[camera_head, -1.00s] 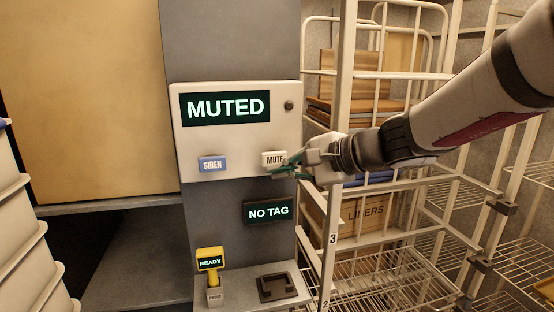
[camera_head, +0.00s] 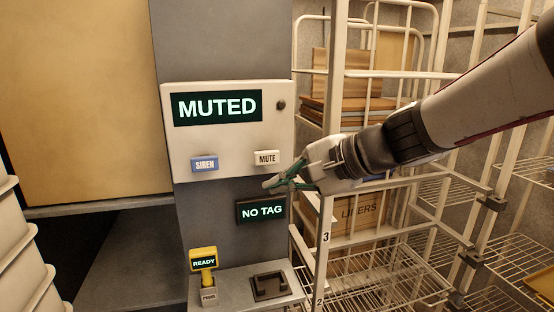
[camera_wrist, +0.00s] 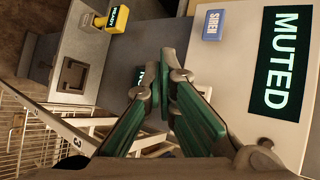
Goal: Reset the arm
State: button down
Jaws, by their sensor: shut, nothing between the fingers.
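My gripper (camera_head: 268,184) is shut and empty, its green fingers together, just below the MUTE button (camera_head: 267,157) and apart from it. It also shows in the wrist view (camera_wrist: 160,82), fingers pointing up the picture. My arm reaches in from the right in the head view. The white alarm panel (camera_head: 229,138) has a screen (camera_head: 217,107) that reads MUTED, and a blue SIREN button (camera_head: 205,164).
A NO TAG display (camera_head: 261,209) is just below my gripper. A yellow READY probe (camera_head: 204,262) and a dark square holder (camera_head: 270,286) are on the shelf below. White wire racks (camera_head: 390,270) stand close under my arm. White bins (camera_head: 25,265) are stacked at the left.

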jog(key=s+d+f+n+h, duration=0.2)
jog(key=s+d+n+h, duration=0.2)
jog(key=s+d, duration=0.5)
jog(key=s+d+f+n+h, duration=0.2)
jog(key=s+d+n+h, duration=0.2)
jog(key=s+d, duration=0.6)
jog(key=shift+s+f+g+h, duration=0.3)
jog(key=shift+s+f+h, duration=0.1)
jog(key=shift+s+h, duration=0.7)
